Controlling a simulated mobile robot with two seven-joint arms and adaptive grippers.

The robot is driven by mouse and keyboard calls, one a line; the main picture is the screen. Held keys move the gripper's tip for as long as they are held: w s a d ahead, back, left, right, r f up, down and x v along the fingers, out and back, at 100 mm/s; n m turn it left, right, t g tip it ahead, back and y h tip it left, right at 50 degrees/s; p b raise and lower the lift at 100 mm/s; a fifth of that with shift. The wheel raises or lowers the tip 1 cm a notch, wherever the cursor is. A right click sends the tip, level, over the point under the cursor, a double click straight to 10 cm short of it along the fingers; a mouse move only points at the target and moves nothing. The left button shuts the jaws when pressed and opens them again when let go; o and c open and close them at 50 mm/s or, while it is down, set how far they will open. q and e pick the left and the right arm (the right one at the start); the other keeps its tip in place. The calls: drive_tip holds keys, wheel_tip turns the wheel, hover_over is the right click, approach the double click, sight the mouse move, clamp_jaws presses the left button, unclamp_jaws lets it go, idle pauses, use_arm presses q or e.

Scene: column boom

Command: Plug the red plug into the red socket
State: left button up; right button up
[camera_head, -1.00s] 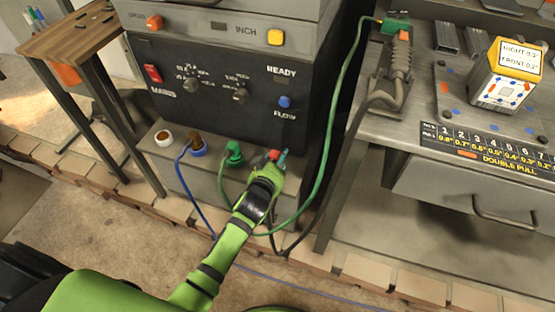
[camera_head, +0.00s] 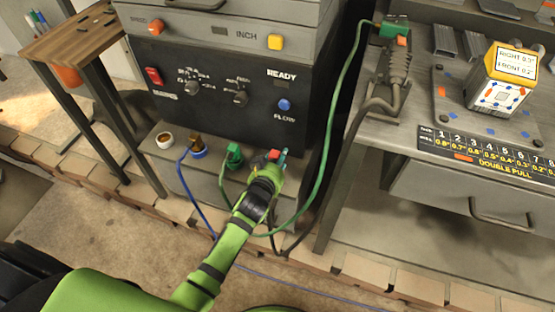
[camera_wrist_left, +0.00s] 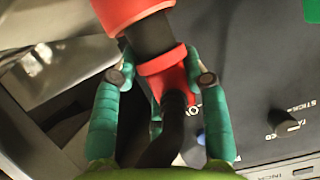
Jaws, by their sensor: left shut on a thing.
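My left gripper (camera_head: 275,160) is shut on the red plug (camera_head: 272,155), in front of the grey ledge at the cabinet's foot. In the left wrist view, the gripper's green fingers (camera_wrist_left: 160,85) close on both sides of the plug's red collar (camera_wrist_left: 164,72), and a black cable (camera_wrist_left: 172,125) trails from it. A dark section joins the collar to a wider red piece (camera_wrist_left: 128,10) at the top edge. I cannot tell whether this is the red socket or the plug's head, nor whether the plug is seated. My right gripper is not in view.
On the ledge are a white-rimmed round socket (camera_head: 164,140), a blue connector (camera_head: 198,151) and a green one (camera_head: 234,156). A green cable (camera_head: 328,150) hangs right of the gripper. A grey workbench (camera_head: 420,170) stands at right, a wooden table (camera_head: 72,33) at left.

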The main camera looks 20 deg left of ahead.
use_arm(q)
drive_tip(key=shift+r+p, duration=0.35)
drive_tip(key=shift+p, duration=0.05)
idle(0.6)
drive_tip(key=shift+f+b, duration=0.65)
drive_tip(key=shift+f, duration=0.2)
idle(0.3)
drive_tip(key=shift+r, duration=0.2)
drive_tip(key=shift+r+p, duration=0.65)
drive_tip(key=shift+p, duration=0.25)
idle(0.5)
drive_tip(key=shift+f+b, duration=0.5)
drive_tip(key=shift+f, duration=0.35)
idle(0.3)
drive_tip(key=o, duration=0.9)
